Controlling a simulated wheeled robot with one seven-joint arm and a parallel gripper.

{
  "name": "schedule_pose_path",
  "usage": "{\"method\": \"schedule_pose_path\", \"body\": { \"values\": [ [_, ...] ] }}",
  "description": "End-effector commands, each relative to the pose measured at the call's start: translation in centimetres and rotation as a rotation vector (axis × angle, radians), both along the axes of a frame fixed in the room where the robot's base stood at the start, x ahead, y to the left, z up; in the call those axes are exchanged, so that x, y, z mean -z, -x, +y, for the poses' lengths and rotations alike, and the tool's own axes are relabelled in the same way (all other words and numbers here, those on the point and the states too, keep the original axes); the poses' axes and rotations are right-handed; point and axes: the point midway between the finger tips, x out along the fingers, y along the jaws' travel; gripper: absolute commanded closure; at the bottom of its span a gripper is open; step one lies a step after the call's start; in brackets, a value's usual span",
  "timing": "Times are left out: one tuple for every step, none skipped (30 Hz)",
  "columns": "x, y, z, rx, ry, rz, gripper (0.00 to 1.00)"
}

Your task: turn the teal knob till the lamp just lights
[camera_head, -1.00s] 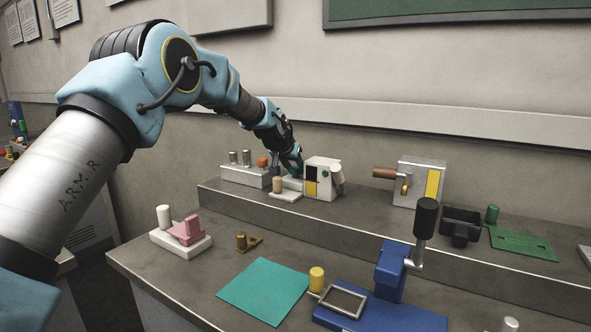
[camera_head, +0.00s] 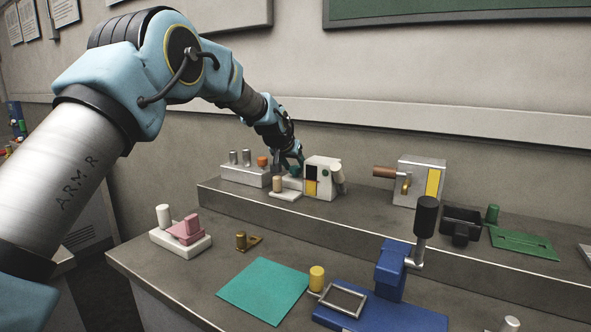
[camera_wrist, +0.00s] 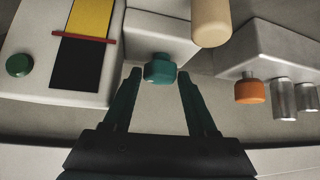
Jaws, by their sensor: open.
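The teal knob (camera_wrist: 160,71) sticks out of a light grey block (camera_wrist: 160,35) in the wrist view. My gripper (camera_wrist: 160,77) is open, with one dark teal finger on each side of the knob. Gaps show between the fingers and the knob, and nothing is held. In the head view my gripper (camera_head: 292,163) is at the raised shelf, beside the white box, and the knob is hidden or too small to tell. The white box (camera_wrist: 30,45) has a yellow and black panel, a red bar and a green round part (camera_wrist: 19,66). I cannot tell which part is the lamp.
A beige cylinder (camera_wrist: 211,22) stands close to the knob's block. An orange knob (camera_wrist: 250,91) and metal cylinders (camera_wrist: 284,95) are on a grey block at right in the wrist view. A blue crank fixture (camera_head: 390,270) and teal mat (camera_head: 263,290) are on the lower bench.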

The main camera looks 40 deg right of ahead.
Motion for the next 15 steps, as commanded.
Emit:
{"method": "schedule_pose_path", "body": {
  "values": [
    [-0.5, 0.2, 0.5, 0.000, 0.002, -0.001, 0.42],
    [-0.8, 0.3, 0.8, 0.000, 0.002, -0.001, 0.42],
    [-1.3, 0.6, 1.3, -0.001, 0.002, -0.001, 0.42],
    [-1.7, 0.7, 1.6, -0.001, 0.002, -0.002, 0.42],
    [-2.1, 0.9, 2.0, -0.001, 0.002, -0.002, 0.42],
    [-2.6, 1.1, 2.5, -0.001, 0.002, -0.002, 0.42],
    [-3.0, 1.3, 2.9, -0.001, 0.002, -0.002, 0.42],
    [-3.4, 1.4, 3.3, -0.001, 0.002, -0.003, 0.42],
    [-4.0, 1.6, 3.8, -0.001, 0.002, -0.003, 0.42],
    [-4.3, 1.8, 4.1, -0.001, 0.002, -0.002, 0.42],
    [-4.7, 1.9, 4.4, -0.001, 0.002, -0.001, 0.42],
    [-5.1, 2.1, 4.8, -0.001, 0.002, -0.001, 0.42],
    [-5.4, 2.2, 5.1, -0.001, 0.002, -0.001, 0.42],
    [-5.7, 2.4, 5.3, -0.001, 0.001, -0.001, 0.42],
    [-6.0, 2.5, 5.6, 0.000, 0.002, -0.001, 0.42]
  ]
}}
